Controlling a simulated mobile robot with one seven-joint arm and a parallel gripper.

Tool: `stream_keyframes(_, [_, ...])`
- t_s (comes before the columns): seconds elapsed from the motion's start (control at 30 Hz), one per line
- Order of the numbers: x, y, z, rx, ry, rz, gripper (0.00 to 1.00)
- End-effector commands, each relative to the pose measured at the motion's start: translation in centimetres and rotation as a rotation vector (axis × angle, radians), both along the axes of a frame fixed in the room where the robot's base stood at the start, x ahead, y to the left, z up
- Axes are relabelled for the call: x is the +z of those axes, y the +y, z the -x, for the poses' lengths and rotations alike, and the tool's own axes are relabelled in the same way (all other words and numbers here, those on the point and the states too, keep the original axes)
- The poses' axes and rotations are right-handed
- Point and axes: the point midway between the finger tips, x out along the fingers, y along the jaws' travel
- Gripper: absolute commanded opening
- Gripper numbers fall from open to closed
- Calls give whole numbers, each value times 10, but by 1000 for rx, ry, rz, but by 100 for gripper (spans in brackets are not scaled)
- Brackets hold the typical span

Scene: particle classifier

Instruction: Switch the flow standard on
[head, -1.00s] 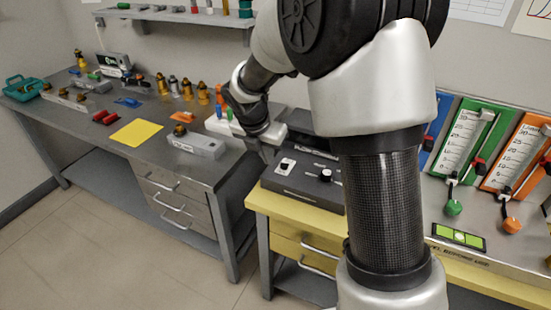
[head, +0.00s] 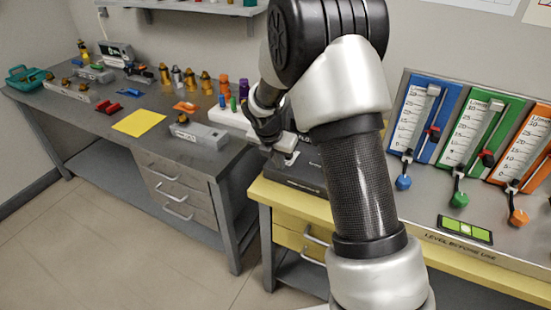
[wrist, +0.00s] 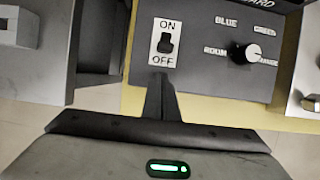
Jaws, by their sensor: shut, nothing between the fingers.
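The flow standard is a dark box (head: 305,178) on the yellow-topped bench, partly hidden behind my arm in the head view. In the wrist view its face (wrist: 205,78) shows a black toggle switch (wrist: 166,43) on a white plate, with ON above and OFF below. I cannot tell clearly which way the toggle leans. My gripper (wrist: 160,78) is shut and empty, its fingertips just below the OFF end of the plate. Contact with the toggle does not show. In the head view the fingertips are hard to make out.
A black knob (wrist: 240,53) with colour labels sits right of the switch. The grey bench (head: 75,105) on the left holds a yellow sheet (head: 139,122) and several small fittings. A panel with blue, green and orange gauges (head: 470,130) stands on the right.

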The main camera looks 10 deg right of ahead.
Motion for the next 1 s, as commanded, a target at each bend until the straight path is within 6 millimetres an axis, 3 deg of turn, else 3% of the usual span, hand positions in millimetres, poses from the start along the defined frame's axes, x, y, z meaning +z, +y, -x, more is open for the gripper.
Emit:
stream_keyframes(0.2, [2, -15, -20, -2, -1, 0, 0])
stream_keyframes(0.67, [4, -18, -24, -1, -1, 0, 0])
stream_keyframes(1.0, [3, -34, -47, 1, -4, 0, 0])
